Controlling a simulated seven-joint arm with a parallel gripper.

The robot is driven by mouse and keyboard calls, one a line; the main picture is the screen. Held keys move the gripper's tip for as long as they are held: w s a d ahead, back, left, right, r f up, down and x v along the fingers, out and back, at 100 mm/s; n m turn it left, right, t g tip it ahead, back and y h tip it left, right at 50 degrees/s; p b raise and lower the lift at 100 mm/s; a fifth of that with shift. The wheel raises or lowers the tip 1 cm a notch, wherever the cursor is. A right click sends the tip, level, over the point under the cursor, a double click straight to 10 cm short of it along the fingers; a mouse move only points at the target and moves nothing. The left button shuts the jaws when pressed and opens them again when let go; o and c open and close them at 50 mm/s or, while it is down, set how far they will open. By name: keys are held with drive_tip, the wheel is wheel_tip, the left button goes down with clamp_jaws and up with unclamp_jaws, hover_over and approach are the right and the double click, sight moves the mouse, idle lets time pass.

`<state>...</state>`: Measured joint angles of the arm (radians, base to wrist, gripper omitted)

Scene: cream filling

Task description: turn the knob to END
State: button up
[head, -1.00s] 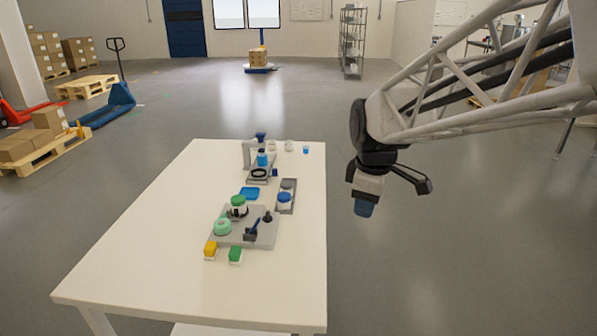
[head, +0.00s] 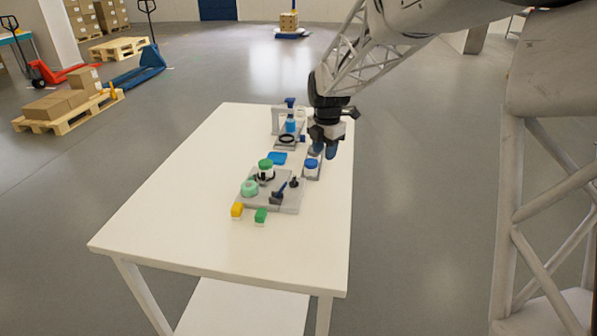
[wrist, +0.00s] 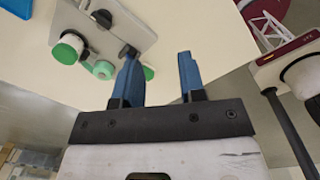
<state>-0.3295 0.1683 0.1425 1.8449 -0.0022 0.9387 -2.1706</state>
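My gripper (head: 324,150) is above the right edge of the table, over the grey tray with the blue-lidded jar. In the wrist view its two blue fingers (wrist: 158,66) are apart with nothing between them. A grey plate (head: 258,203) lies left of and nearer than the gripper. I cannot tell which part is the task's knob. No END mark is legible.
A blue-lidded jar (head: 311,165) stands close below the gripper. A stand with a blue part (head: 290,126) is behind.

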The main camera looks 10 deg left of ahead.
sight(294, 178)
drive_tip(key=w+a+f+n, duration=0.2)
drive_tip(key=a, duration=0.1)
drive_tip(key=w+a+f+n, duration=0.3)
drive_tip(key=a, duration=0.1)
drive_tip(key=w+a+f+n, duration=0.2)
drive_tip(key=a+f, duration=0.1)
drive_tip(key=shift+w+a+f+g, duration=0.2)
drive_tip(key=shift+a+f+g, duration=0.05)
drive_tip(key=shift+g, duration=0.05)
drive_tip(key=shift+f, duration=0.1)
drive_tip(key=shift+f, duration=3.8)
clamp_jaws()
